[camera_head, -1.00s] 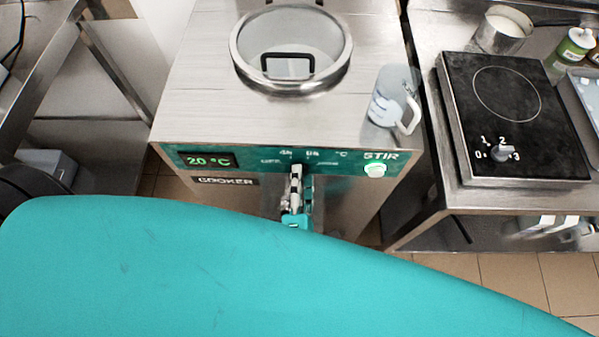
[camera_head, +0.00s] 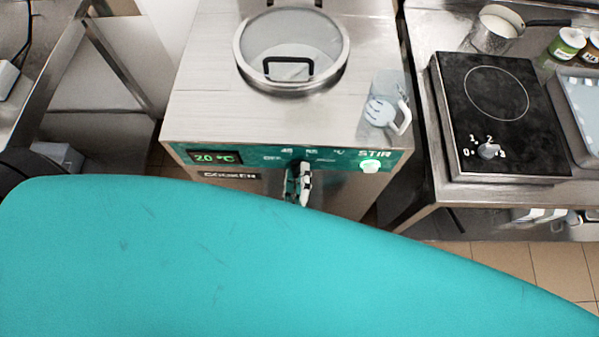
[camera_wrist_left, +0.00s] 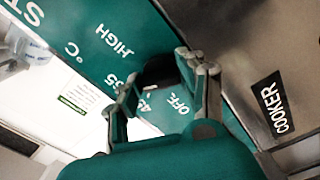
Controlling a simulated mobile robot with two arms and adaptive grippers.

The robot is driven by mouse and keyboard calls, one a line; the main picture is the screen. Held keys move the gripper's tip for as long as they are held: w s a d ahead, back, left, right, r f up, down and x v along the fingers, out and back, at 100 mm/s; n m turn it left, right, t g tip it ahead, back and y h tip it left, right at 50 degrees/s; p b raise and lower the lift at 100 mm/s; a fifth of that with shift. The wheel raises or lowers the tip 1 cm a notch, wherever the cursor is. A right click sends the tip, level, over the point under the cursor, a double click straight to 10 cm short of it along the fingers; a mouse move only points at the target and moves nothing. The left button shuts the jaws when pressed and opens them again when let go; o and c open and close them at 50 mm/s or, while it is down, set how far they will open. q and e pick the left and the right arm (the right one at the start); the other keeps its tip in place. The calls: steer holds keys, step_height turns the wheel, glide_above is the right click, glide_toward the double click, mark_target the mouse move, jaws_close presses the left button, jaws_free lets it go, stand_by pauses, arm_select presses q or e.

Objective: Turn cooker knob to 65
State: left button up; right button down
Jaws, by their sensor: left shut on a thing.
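The cooker (camera_head: 230,110) is a steel box with a green front panel. Its display (camera_head: 214,157) reads 20 °C. The dark cooker knob (camera_head: 299,167) sits mid-panel, largely hidden by my left gripper (camera_head: 299,184). In the left wrist view the dark knob (camera_wrist_left: 160,72) lies between the fingertips of my left gripper (camera_wrist_left: 160,85), which is shut on it. The knob's pointer cannot be made out. My right gripper is not in view.
A lit STIR button (camera_head: 370,166) is on the panel's right. A glass lid (camera_head: 291,45) and a clear jug (camera_head: 385,105) are on the cooker top. A black hotplate (camera_head: 497,115) and a saucepan (camera_head: 495,30) stand on the right-hand counter.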

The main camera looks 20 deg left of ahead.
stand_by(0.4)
arm_select(q)
steer(key=o, duration=1.2)
steer(key=shift+c, duration=0.2)
steer(key=v, duration=0.7)
steer(key=shift+s, duration=0.2)
steer(key=shift+s+d, duration=0.1)
steer(key=shift+d, duration=0.05)
